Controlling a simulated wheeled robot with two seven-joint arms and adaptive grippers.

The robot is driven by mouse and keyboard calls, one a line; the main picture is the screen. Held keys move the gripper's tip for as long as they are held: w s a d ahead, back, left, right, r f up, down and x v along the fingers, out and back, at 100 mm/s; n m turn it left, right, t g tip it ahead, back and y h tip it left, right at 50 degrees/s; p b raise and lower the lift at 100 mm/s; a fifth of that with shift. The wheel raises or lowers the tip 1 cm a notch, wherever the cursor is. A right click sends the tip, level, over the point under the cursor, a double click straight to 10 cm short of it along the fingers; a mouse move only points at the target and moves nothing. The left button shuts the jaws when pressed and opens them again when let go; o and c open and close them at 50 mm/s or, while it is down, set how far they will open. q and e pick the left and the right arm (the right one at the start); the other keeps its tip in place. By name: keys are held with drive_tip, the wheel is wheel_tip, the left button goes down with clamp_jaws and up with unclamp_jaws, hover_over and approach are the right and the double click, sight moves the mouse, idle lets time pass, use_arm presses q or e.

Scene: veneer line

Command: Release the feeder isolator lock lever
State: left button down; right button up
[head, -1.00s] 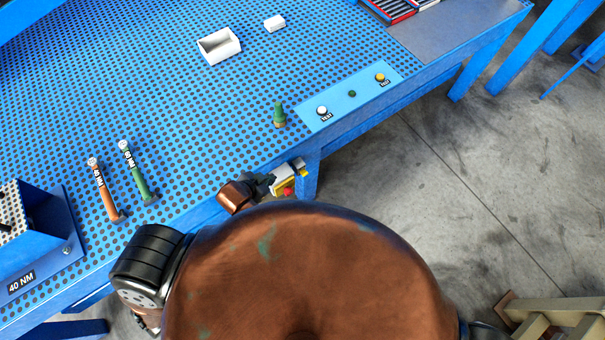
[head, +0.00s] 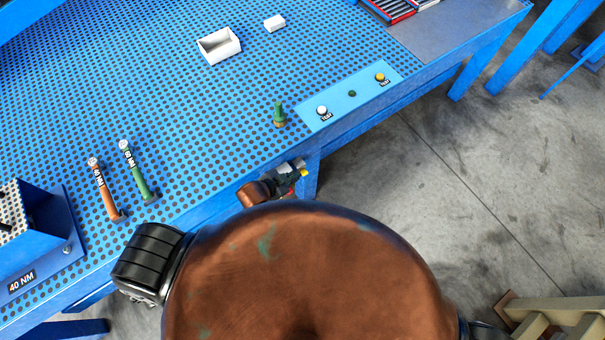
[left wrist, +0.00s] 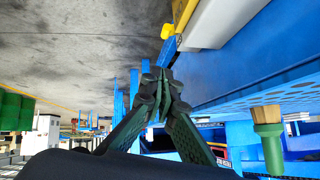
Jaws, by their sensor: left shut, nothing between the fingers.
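The feeder isolator is a small pale box (head: 298,163) at the front edge of the blue bench, by a bench leg. A yellow part (head: 304,173) shows at its side, mostly hidden by my left gripper (head: 291,179). In the left wrist view the pale box (left wrist: 214,22) and the yellow lever (left wrist: 182,14), with a rounded yellow end (left wrist: 167,31), are at the top. My left gripper (left wrist: 160,76) is shut and empty, its tips below the lever end in that picture. Contact with the lever cannot be told. My right gripper is not in view.
A green brush (head: 279,115) stands on the perforated bench top (head: 200,110) near the isolator. A light blue button panel (head: 337,106) lies to its right. Two hammer-like tools (head: 136,172) lie at left. Open floor (head: 430,190) is right of the bench.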

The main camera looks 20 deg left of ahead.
sight(308, 172)
use_arm(q)
drive_tip(key=x, duration=0.3)
drive_tip(key=f+x, duration=0.1)
drive_tip(key=x, duration=0.1)
drive_tip(key=s+a+x, duration=0.1)
drive_tip(key=x, duration=0.2)
drive_tip(key=shift+w+f, duration=0.3)
drive_tip(key=shift+f, duration=0.2)
drive_tip(key=shift+w+a+f, duration=0.1)
drive_tip(key=shift+f, duration=0.5)
